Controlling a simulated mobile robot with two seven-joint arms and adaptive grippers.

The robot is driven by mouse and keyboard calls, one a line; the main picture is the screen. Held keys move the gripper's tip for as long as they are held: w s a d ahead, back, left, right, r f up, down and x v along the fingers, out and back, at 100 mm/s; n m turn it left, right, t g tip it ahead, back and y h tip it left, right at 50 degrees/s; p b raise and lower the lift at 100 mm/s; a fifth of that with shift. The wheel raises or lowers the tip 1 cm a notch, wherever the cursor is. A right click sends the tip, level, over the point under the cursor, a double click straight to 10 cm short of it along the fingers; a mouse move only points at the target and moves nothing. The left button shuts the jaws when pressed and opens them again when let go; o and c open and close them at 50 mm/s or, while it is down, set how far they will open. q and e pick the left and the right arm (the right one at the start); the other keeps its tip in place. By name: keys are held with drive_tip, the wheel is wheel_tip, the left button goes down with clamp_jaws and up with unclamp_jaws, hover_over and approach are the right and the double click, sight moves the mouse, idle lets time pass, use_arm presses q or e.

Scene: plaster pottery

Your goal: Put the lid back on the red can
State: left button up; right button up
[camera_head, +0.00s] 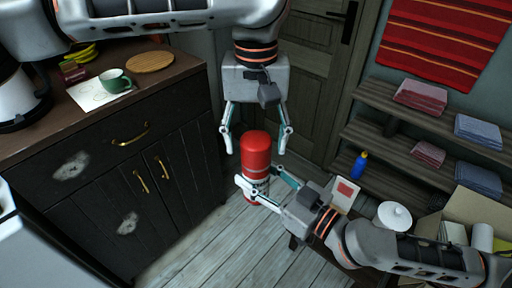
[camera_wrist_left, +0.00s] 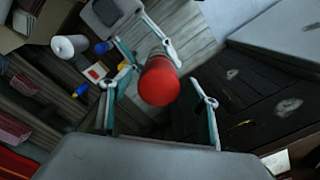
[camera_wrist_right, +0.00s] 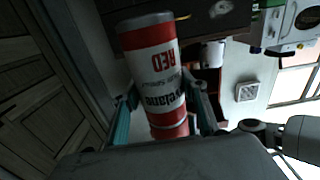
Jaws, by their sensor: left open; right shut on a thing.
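The red can (camera_head: 257,188) stands upright in mid-air with its label band and lower part under a smooth red top (camera_head: 256,145), which looks like its lid. My right gripper (camera_head: 259,181) is shut on the can at the label; the right wrist view shows the can (camera_wrist_right: 154,70) with upside-down lettering. My left gripper (camera_head: 255,151) points down, open, with a finger on each side of the red top. In the left wrist view the red top (camera_wrist_left: 159,82) sits between the spread fingers. Whether the lid is fully seated cannot be told.
A dark cabinet (camera_head: 115,150) at left carries a green cup (camera_head: 115,80) and a round board (camera_head: 150,62). At right are a blue bottle (camera_head: 359,165), a white lidded jar (camera_head: 394,215), an open box (camera_head: 480,208) and shelves of folded cloth. Wooden floor (camera_head: 210,245) is clear below.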

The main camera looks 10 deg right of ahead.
use_arm(q)
wheel_tip(320, 180, up, 9)
drive_tip(key=shift+r, duration=0.2)
use_arm(e)
drive_tip(key=shift+r, duration=0.1)
idle(0.5)
